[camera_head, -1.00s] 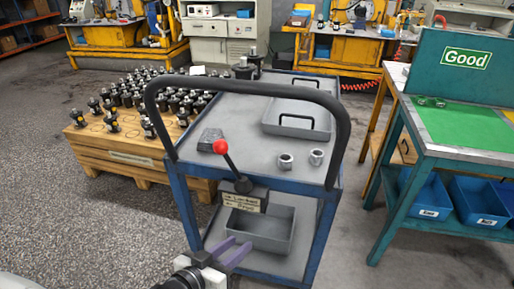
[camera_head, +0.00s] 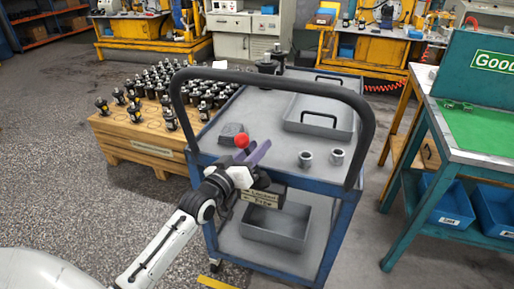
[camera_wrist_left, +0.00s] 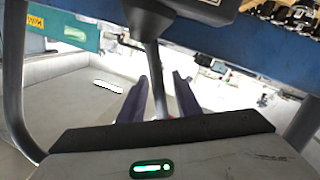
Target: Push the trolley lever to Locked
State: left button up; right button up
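The trolley lever has a red knob (camera_head: 242,141), which shows just beside my left gripper (camera_head: 258,153) in the head view. The gripper hides most of the shaft there. In the left wrist view the grey lever shaft (camera_wrist_left: 153,70) runs between the two purple fingers, which stand apart on either side of it with visible gaps. The lever's dark mount is at the top of that view. A label plate (camera_head: 262,198) sits under the lever on the blue trolley (camera_head: 310,184); its words are partly covered and hard to read. My right gripper is not in view.
The trolley's black push handle (camera_head: 272,79) arches over the lever. Two metal rings (camera_head: 305,158) and a grey tray (camera_head: 325,115) are on its top. A pallet (camera_head: 140,145) with several motors stands left, and a teal bench (camera_head: 480,140) right.

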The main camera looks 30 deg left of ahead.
pick_arm(q)
jog(key=shift+w, duration=0.25)
grip_shut()
jog(key=shift+d, duration=0.1)
